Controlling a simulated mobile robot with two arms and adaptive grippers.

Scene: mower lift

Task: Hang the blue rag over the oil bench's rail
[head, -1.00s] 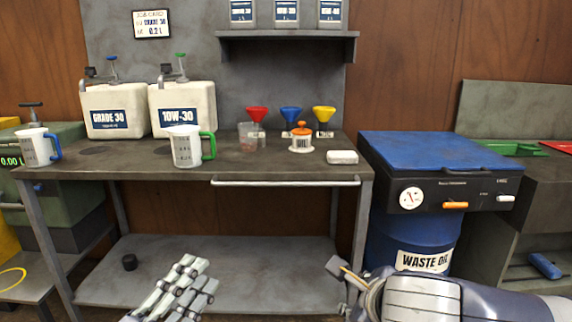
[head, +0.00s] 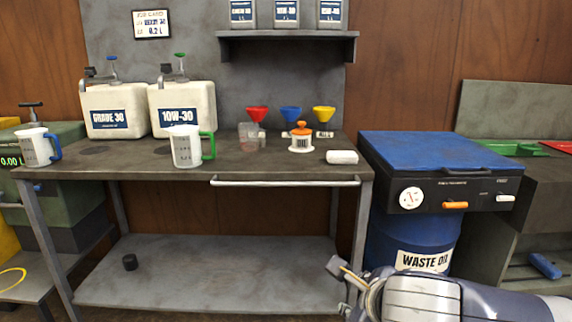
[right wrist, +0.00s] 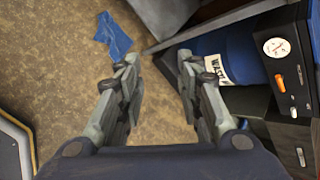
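The blue rag (right wrist: 113,36) lies crumpled on the brown floor in the right wrist view, beyond my right gripper's fingertips and a little to the left. My right gripper (right wrist: 157,60) is open and empty, its two fingers spread apart over bare floor. In the head view my right arm comes in at the bottom right, and the fingers are mostly hidden. The oil bench (head: 105,168) stands ahead in the head view. Its pale rail (head: 285,183) runs along the right part of the front edge and is bare. My left gripper is out of view.
The waste oil drum (head: 415,232) stands right of the bench and also shows in the right wrist view (right wrist: 228,58).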

